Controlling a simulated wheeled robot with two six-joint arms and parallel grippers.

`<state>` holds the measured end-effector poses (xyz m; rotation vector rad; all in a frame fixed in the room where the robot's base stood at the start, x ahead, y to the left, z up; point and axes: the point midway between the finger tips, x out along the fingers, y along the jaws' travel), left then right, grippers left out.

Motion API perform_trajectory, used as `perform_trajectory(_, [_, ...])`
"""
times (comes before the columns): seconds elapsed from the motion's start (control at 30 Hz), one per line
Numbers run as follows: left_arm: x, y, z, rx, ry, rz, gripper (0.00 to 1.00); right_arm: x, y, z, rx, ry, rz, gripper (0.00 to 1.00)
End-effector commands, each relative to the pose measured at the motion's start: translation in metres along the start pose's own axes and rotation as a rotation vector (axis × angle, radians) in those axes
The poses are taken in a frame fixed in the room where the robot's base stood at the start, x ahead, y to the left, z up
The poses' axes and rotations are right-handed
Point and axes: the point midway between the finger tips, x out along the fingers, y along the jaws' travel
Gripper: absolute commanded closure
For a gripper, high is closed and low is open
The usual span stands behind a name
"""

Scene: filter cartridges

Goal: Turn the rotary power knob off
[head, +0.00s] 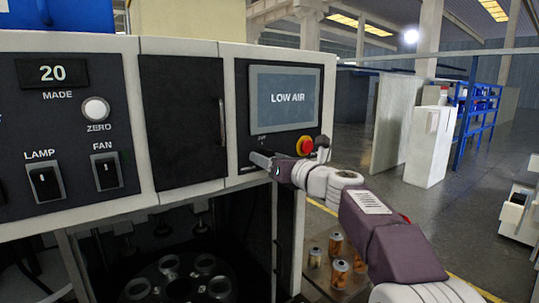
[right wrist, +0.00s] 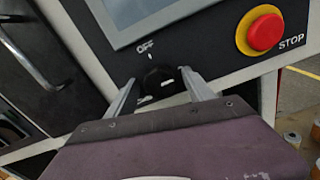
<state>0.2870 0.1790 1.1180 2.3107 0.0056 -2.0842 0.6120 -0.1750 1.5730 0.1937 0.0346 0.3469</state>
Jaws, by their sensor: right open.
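The rotary power knob (right wrist: 158,77) is black and sits on the dark panel below the screen, under an "OFF" label, in the right wrist view. A small white tick shows just above it, and its pointer direction is hard to tell. My right gripper (right wrist: 160,88) is open, with one finger on each side of the knob. Whether the fingers touch it I cannot tell. In the head view my right gripper (head: 263,161) is at the panel's lower left and hides the knob. My left gripper is not in view.
The red STOP button (head: 305,146) on its yellow base is just right of my gripper; it also shows in the right wrist view (right wrist: 265,32). The screen (head: 284,98) above reads "LOW AIR". LAMP (head: 45,181) and FAN (head: 106,171) switches are left. Cartridges (head: 337,244) stand below.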

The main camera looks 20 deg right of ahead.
Motion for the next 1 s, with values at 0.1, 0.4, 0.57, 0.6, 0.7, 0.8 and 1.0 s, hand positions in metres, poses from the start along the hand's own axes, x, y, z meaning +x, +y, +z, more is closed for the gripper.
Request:
perform_trajectory(0.1, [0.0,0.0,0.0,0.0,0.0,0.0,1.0,0.002,0.0,0.0,0.0,0.0,0.0,0.39])
perform_trajectory(0.4, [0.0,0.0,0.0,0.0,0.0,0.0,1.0,0.001,0.0,-0.001,0.0,0.0,-0.001,0.89])
perform_trajectory(0.57, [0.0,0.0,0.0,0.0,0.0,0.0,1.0,0.001,-0.001,-0.001,-0.002,0.0,-0.002,1.0])
perform_trajectory(0.6, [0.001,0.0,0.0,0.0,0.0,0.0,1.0,0.001,-0.001,-0.001,-0.006,0.0,-0.001,1.0])
perform_trajectory(0.7, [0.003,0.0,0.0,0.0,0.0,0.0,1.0,0.001,-0.001,-0.001,-0.025,0.0,-0.001,1.0])
perform_trajectory(0.8, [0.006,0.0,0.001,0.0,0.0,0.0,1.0,0.001,-0.001,-0.002,-0.065,-0.001,-0.001,1.0])
perform_trajectory(1.0, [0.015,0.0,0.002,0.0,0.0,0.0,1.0,0.001,-0.001,-0.003,-0.204,-0.002,0.0,1.0])
